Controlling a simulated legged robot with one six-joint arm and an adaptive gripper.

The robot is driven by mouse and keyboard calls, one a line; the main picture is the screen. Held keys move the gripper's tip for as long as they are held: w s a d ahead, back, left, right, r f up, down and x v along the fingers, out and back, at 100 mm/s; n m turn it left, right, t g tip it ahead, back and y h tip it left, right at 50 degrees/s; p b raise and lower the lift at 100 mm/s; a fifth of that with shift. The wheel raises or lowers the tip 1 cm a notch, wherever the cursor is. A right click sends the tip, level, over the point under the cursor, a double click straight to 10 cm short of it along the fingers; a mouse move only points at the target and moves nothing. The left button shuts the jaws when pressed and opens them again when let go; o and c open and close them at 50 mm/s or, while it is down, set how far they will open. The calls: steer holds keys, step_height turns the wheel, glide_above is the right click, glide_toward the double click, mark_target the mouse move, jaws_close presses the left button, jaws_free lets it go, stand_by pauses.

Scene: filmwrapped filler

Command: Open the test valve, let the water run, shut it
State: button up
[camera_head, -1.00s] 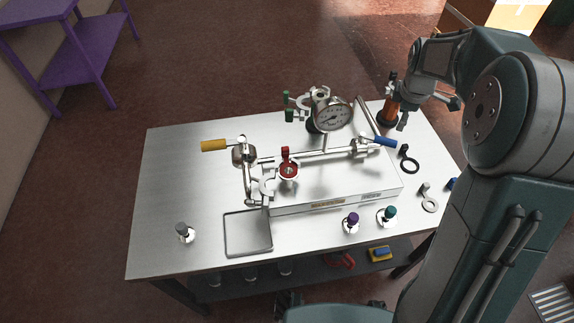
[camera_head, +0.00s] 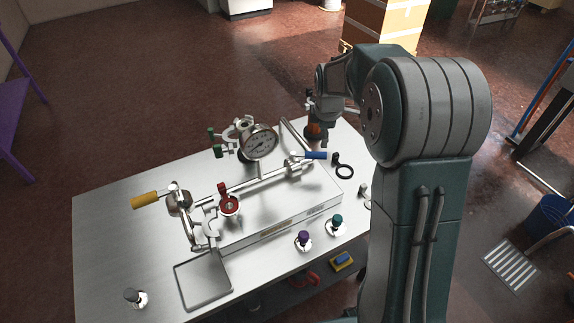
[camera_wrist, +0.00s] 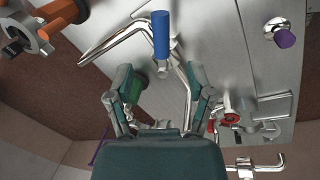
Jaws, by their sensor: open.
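A pipe rig on the steel table carries a blue lever (camera_head: 316,156), a yellow lever (camera_head: 146,200) and a red-handled valve (camera_head: 229,205). I cannot tell by a label which is the test valve. A round pressure gauge (camera_head: 260,143) stands on the rig. My gripper (camera_head: 334,124) is above the far right side, near the blue lever, and partly hidden by my arm. In the wrist view my gripper (camera_wrist: 158,68) is open and empty. The blue lever (camera_wrist: 161,36) shows just beyond the fingertips. The red valve (camera_wrist: 232,118) is to their right. No running water shows.
A shallow tray (camera_head: 203,302) lies at the table's front left. Purple (camera_head: 303,238), teal (camera_head: 337,222) and grey (camera_head: 131,295) knobbed pieces stand near the front. An orange object (camera_head: 314,131) is close beside my gripper.

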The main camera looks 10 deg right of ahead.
mark_target(321, 153)
steer(key=f, duration=0.3)
steer(key=w+f, duration=0.1)
steer(key=f, duration=0.5)
steer(key=shift+w+d+f, duration=0.2)
steer(key=shift+w, duration=0.15)
jaws_close()
